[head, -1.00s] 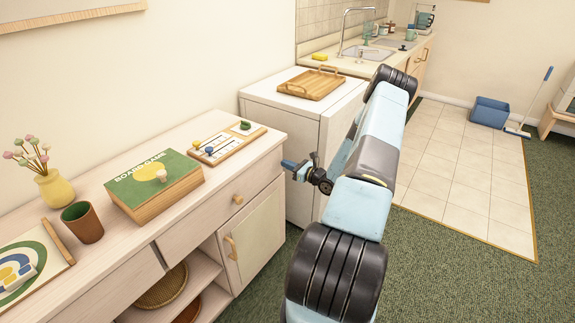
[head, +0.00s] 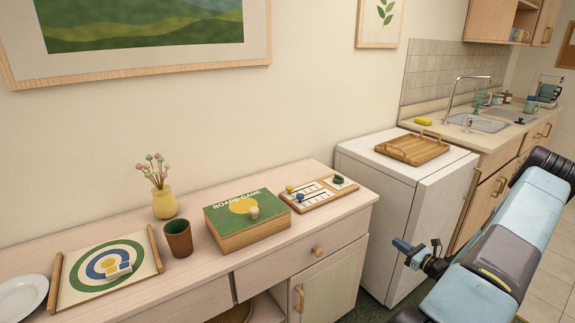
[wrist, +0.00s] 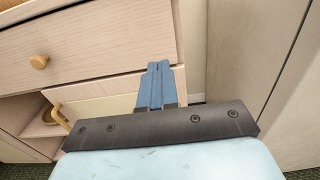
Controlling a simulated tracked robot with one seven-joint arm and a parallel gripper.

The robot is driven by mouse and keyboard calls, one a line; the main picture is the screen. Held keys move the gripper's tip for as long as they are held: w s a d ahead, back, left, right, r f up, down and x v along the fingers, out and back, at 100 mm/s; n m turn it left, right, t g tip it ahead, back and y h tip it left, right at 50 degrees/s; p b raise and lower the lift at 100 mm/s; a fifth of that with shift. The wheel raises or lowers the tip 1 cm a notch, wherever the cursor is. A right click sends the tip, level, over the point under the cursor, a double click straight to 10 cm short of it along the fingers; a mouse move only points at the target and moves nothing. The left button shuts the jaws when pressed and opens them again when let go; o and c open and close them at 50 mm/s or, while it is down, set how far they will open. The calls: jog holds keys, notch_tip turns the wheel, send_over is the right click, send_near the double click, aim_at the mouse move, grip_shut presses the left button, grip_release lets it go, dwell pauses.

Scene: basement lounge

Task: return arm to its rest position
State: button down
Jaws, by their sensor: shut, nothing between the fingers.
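My gripper (head: 402,246) is at the right in the head view, in front of the gap between the wooden sideboard (head: 340,212) and the white appliance (head: 405,160). My arm (head: 505,245) is folded at the right edge of that view. In the wrist view, my gripper's blue fingers (wrist: 154,88) are together with nothing between them. They point towards the sideboard's right end, with a drawer (wrist: 90,50) and a cabinet door behind them. I cannot tell exactly how far the fingertips are from the sideboard.
The sideboard holds a board game box (head: 245,222), a sliding-bead board (head: 315,192), a brown cup (head: 178,238), a yellow vase (head: 165,204), a target-patterned tray (head: 80,285) and a plate (head: 20,297). A wooden tray (head: 412,148) lies on the appliance. A sink counter (head: 470,140) stands beyond.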

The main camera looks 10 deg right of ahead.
jog(key=s+a+r+n+g+y, duration=0.1)
jog(key=a+r+n+g+y, duration=0.1)
jog(key=a+r+n+g, duration=0.85)
jog(key=s+a+r+n+g+y, duration=0.25)
jog(key=a+r+n, duration=0.55)
jog(key=a+r, duration=0.75)
jog(key=s+a+r+n+h, duration=0.2)
jog(key=s+r+n+h, duration=0.1)
jog(key=s+r, duration=0.4)
jog(key=s+a+r+n+t+h, duration=0.1)
jog(key=s+a+r+n+h, duration=0.2)
jog(key=s, duration=0.5)
jog(key=s+a+r+n+t+h, duration=0.1)
jog(key=s+a+r+n+h, duration=0.2)
jog(key=r, duration=0.7)
jog(key=s+n+h, duration=0.2)
jog(key=s+n, duration=0.2)
jog(key=s, duration=0.1)
jog(key=shift+r, duration=0.3)
